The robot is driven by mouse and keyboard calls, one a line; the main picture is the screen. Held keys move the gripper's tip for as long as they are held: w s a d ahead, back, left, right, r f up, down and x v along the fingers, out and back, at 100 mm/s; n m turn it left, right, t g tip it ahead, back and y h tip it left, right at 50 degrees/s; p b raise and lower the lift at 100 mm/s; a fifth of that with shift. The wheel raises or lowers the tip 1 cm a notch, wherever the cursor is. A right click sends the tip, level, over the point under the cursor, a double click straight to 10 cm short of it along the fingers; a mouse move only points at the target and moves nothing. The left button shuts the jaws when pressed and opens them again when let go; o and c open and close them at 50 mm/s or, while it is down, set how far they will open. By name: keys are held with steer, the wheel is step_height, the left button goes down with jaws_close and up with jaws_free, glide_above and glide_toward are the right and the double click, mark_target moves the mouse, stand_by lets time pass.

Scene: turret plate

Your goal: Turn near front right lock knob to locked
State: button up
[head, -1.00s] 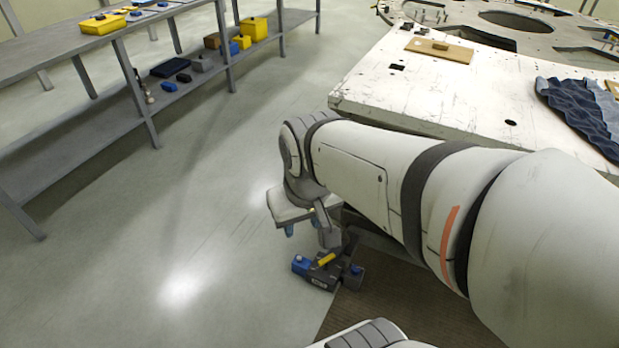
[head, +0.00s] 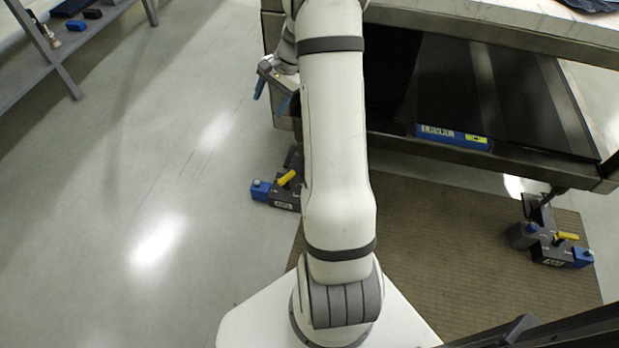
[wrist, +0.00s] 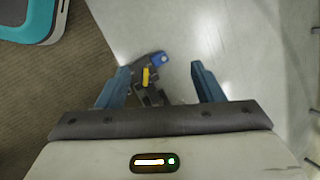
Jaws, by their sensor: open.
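A dark lock unit (head: 283,204) stands on the floor by the cart's left corner, with a yellow lever (head: 286,177) and a blue end piece (head: 260,190). My arm hides part of its right side. A second lock unit (head: 552,252) with a yellow lever (head: 567,236) stands at the right corner. My gripper (head: 271,97) is open and empty, beyond and above the left unit, blue fingers pointing down. In the wrist view, one lock unit (wrist: 152,97) shows below and between the fingers, its yellow lever (wrist: 145,77) apart from both. I cannot tell the lock state.
The cart's dark lower shelf (head: 490,90) holds a blue labelled box (head: 452,137). A brown mat (head: 450,240) lies on the floor between the lock units. A grey shelf rack (head: 60,60) stands at upper left. The floor at left is clear.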

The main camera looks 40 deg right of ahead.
steer(key=w+d+f+m+t+b, duration=0.15)
steer(key=d+f, duration=0.25)
steer(key=f, duration=0.4)
steer(key=w+d+f+m+y+b, duration=0.1)
steer(key=d+f+m+b, duration=0.25)
steer(key=f, duration=0.45)
steer(key=w+d+f+m+b, duration=0.1)
steer(key=d+f+m+b, duration=0.1)
steer(key=d+f, duration=0.45)
steer(key=s+d+f+m+t+b, duration=0.1)
steer(key=s+d+f+m+b, duration=0.15)
steer(key=f, duration=0.75)
steer(key=s+d+f+m+t+b, duration=0.1)
steer(key=d+f+m+b, duration=0.25)
steer(key=f, duration=0.65)
steer(key=s+d+f+m+t+b, duration=0.15)
steer(key=d+f, duration=0.25)
steer(key=f, duration=0.6)
steer(key=b+x, duration=0.1)
steer(key=x, duration=0.2)
steer(key=b+x, duration=0.1)
steer(key=x, duration=0.3)
steer(key=shift+s+a+b, duration=0.1)
steer(key=shift+a+b, duration=0.25)
steer(key=shift+a, duration=0.1)
